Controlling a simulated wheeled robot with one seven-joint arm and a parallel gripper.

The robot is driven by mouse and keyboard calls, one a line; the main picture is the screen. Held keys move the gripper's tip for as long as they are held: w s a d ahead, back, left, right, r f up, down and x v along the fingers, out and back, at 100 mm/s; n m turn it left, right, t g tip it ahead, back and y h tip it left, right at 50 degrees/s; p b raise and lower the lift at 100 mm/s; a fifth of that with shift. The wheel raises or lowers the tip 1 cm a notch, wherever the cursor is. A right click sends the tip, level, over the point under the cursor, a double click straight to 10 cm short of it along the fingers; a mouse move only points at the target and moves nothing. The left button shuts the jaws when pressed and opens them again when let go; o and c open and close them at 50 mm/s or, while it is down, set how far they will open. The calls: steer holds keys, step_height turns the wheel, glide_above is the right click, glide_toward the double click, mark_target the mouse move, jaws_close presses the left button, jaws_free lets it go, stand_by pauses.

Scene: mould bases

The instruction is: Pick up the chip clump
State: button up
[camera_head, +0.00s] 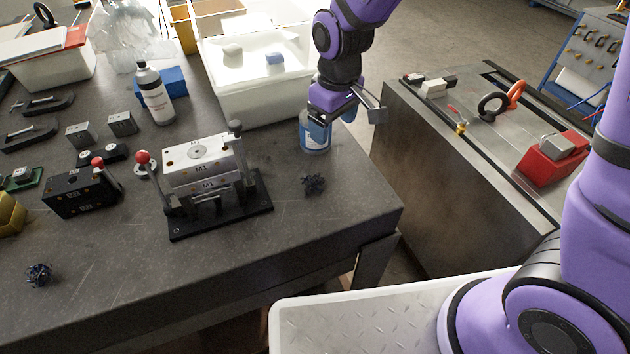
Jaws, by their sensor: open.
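A dark, tangled chip clump (314,184) lies on the grey table (330,225), to the right of the mould fixture. A second, bluish-dark clump (39,275) lies near the table's front edge at the far left. My gripper (348,113) is open and empty. In the picture it is above and a little right of the nearer clump, apart from it. It partly hides a blue-and-white container (315,139) standing behind that clump.
The mould fixture (209,176), marked M1, stands left of the nearer clump. A white bin (258,97) is behind. A white bottle (154,95) and metal blocks are at the left. The table between the clump and its right front corner is clear.

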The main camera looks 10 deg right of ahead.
steer(key=n, duration=0.1)
glide_above(315, 176)
steer(key=shift+g, duration=0.3)
step_height(315, 176, down, 5)
steer(key=shift+w+d+f, duration=0.1)
steer(key=shift+d+f, duration=0.05)
steer(key=shift+f, duration=0.05)
step_height(315, 176, down, 10)
steer(key=shift+f, duration=0.25)
steer(key=c, duration=1)
